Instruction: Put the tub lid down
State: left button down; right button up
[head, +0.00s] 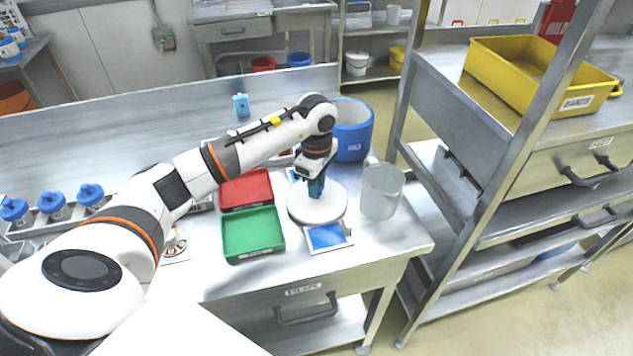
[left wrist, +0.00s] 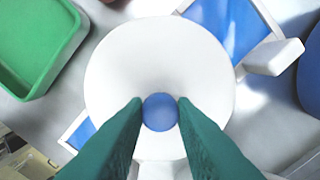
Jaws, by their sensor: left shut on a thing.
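The tub lid (head: 317,211) is a round white disc with a blue knob. In the head view it is low over the right part of the steel table, beside the green tray. In the left wrist view the lid (left wrist: 160,60) fills the middle and its blue knob (left wrist: 160,112) sits between the fingertips. My left gripper (head: 316,188) is shut on the knob, pointing down; its green fingers (left wrist: 160,115) show in the left wrist view. The lid overlaps a blue-and-white flat panel (head: 328,236). I cannot tell if the lid touches it. My right gripper is not in view.
A green tray (head: 253,234) and a red tray (head: 246,190) lie left of the lid. A grey-white jug (head: 381,191) stands close on its right. A blue tub (head: 352,130) stands behind. The table's front edge is near, and a steel rack (head: 470,190) stands right.

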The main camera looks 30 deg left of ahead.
pick_arm(q)
jog(key=shift+f, duration=0.2)
jog(key=c, duration=1.2)
grip_release()
jog(key=shift+r, duration=0.1)
jog(key=shift+r, duration=0.6)
jog(key=shift+r+b, duration=1.35)
jog(key=shift+r, duration=4.25)
